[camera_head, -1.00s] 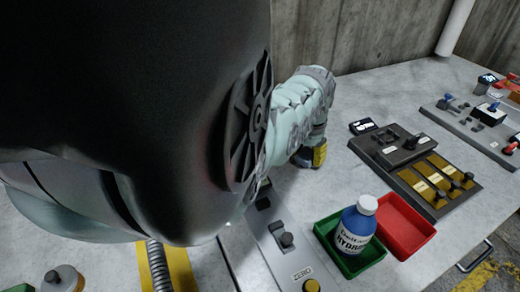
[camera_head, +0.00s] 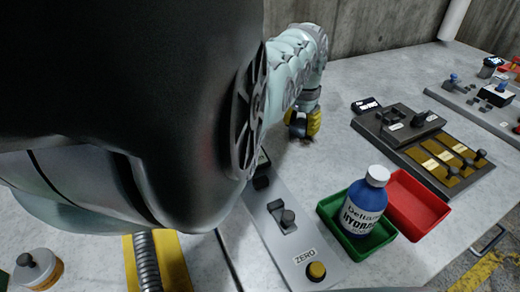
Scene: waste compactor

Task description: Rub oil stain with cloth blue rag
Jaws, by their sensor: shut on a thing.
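My gripper (camera_head: 303,126), with yellow fingertips, is at the end of my pale arm, low over the grey worktop (camera_head: 335,170) near the back wall. It is shut on the blue rag, of which at most a small dark bit shows beside the fingers; its colour is hard to make out. The oil stain cannot be told apart under and around the gripper. My large dark arm link hides the left part of the worktop.
A blue bottle (camera_head: 363,207) stands in a green tray (camera_head: 329,205) beside a red tray (camera_head: 433,203). A control panel with a yellow button (camera_head: 317,270) is in front. Panels with levers (camera_head: 408,133) and switches (camera_head: 497,97) are at right. Bare worktop lies between gripper and trays.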

